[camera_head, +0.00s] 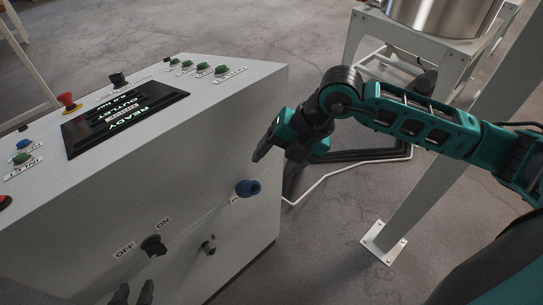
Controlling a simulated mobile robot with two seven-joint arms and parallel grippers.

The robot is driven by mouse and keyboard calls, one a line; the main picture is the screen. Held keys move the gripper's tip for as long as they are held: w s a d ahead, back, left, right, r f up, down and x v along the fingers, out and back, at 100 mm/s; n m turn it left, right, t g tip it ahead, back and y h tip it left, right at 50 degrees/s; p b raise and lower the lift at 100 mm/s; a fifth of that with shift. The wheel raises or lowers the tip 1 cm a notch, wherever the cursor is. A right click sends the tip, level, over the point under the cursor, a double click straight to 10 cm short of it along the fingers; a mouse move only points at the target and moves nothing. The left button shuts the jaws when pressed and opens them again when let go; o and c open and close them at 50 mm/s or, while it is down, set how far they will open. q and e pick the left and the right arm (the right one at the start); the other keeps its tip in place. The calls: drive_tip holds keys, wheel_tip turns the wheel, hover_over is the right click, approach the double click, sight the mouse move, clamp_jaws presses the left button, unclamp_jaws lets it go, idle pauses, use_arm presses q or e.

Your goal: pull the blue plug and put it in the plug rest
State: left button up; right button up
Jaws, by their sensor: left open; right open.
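The blue plug (248,188) sticks out from the front face of the white control cabinet (110,215), near its right edge. A small label beside it is partly covered. My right gripper (266,150) is open and empty, just above and slightly right of the plug, apart from it in the picture. My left gripper (133,293) shows only its two dark fingertips at the bottom edge, open, with nothing seen between them. A small metal fitting (209,245) sits on the face lower left of the plug; I cannot tell whether it is the plug rest.
A black ON/OFF rotary switch (153,246) is left of the fitting. The cabinet's sloped top bears a screen (125,122), a red emergency button (68,102) and several green buttons.

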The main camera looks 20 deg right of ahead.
sight(255, 186)
drive_tip(key=b+x, duration=0.1)
drive_tip(key=x, duration=1.1)
drive_tip(key=shift+w+a+f, duration=0.1)
drive_tip(key=shift+a+f, duration=0.1)
drive_tip(key=shift+f, duration=0.05)
clamp_jaws()
idle(0.6)
drive_tip(key=shift+s+d+r+p, duration=0.15)
drive_tip(key=shift+s+r+p, duration=0.3)
drive_tip(key=shift+p, duration=0.1)
idle(0.5)
